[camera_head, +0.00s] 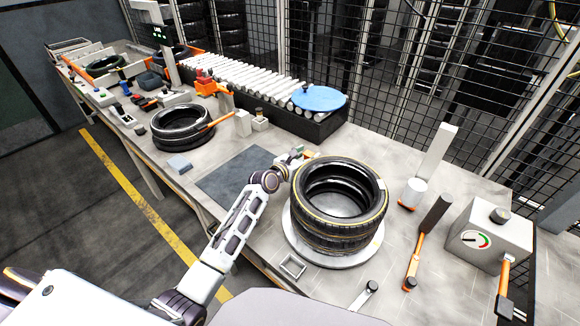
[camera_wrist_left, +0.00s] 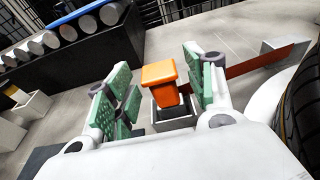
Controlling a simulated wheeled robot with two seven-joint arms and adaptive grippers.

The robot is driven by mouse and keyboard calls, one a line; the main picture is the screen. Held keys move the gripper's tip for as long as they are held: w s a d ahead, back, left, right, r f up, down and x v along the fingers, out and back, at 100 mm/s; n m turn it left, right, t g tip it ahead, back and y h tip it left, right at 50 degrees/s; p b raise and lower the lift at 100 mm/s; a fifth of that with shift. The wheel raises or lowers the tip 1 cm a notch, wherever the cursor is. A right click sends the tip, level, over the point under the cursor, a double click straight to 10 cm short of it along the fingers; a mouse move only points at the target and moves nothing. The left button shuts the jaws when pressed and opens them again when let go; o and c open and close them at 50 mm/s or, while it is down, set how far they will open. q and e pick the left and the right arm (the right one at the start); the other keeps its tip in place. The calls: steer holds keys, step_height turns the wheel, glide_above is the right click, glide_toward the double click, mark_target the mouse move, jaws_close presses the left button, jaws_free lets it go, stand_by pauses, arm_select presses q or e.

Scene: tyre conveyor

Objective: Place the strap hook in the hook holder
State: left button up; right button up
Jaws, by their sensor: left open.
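In the left wrist view, an orange hook piece (camera_wrist_left: 160,74) stands slightly tilted between my open left fingers. Its lower end is at the mouth of a small grey square holder (camera_wrist_left: 173,116) and appears to be inside it. My left gripper (camera_wrist_left: 158,92) has green pads on both sides of the orange piece, with visible gaps beside it. In the head view, my left gripper (camera_head: 296,157) is behind the tyre stack, and the hook and holder are mostly hidden there. My right gripper is not in view.
Stacked tyres (camera_head: 338,205) sit on a round white turntable (camera_head: 332,258), close to my left arm. Another tyre (camera_head: 183,127) lies to the left. A roller conveyor (camera_head: 245,85) with a blue disc (camera_head: 319,98) runs behind. A gauge box (camera_head: 488,238) stands at right.

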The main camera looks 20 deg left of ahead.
arm_select(q)
steer(key=shift+v, duration=2)
steer(key=shift+p+v, duration=0.3)
steer(key=shift+v, duration=2.9)
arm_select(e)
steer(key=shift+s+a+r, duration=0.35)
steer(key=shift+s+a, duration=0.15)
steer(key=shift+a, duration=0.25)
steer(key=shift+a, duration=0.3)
